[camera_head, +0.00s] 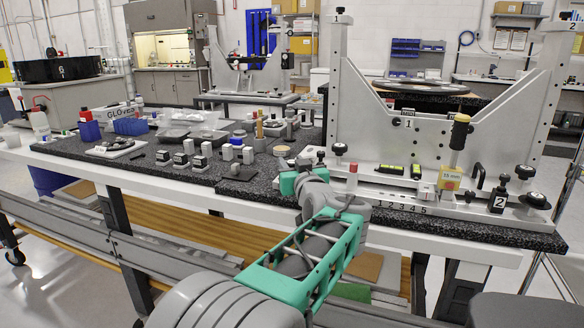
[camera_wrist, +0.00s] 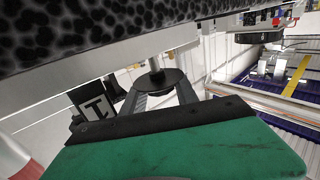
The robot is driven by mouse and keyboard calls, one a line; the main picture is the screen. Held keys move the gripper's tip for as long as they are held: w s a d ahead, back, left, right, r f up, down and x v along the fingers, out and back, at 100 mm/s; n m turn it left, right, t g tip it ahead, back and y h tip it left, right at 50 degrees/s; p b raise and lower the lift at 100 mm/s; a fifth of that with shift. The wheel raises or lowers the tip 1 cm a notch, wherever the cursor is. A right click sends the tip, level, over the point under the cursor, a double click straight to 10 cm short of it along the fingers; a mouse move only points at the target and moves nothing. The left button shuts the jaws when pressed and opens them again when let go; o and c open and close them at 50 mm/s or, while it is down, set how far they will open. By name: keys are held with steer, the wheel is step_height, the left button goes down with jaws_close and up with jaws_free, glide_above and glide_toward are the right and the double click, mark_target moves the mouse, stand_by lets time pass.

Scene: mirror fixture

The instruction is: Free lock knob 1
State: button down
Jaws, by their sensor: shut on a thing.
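The mirror fixture (camera_head: 420,150) stands on the speckled bench, with an upright plate marked 1. In the wrist view, a black round lock knob (camera_wrist: 157,79) sits on a short stem between the two dark fingers of my gripper (camera_wrist: 161,92), which are shut on it. A black block with a white 1 (camera_wrist: 95,105) is just left of the knob. In the head view my gripper (camera_head: 306,168) is at the left front of the fixture base and largely hides the knob there. Lock block 2 (camera_head: 499,200) stands at the right end of the base.
A yellow-labelled tool (camera_head: 451,178) and small green levels (camera_head: 415,171) rest on the fixture base. Several small blocks (camera_head: 200,157) and trays cover the bench at left. A red-tipped post (camera_head: 353,168) stands close right of my gripper. The floor at left is partly clear.

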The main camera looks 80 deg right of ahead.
stand_by(0.3)
steer(key=c, duration=0.9)
jaws_free()
steer(key=shift+c, duration=0.2)
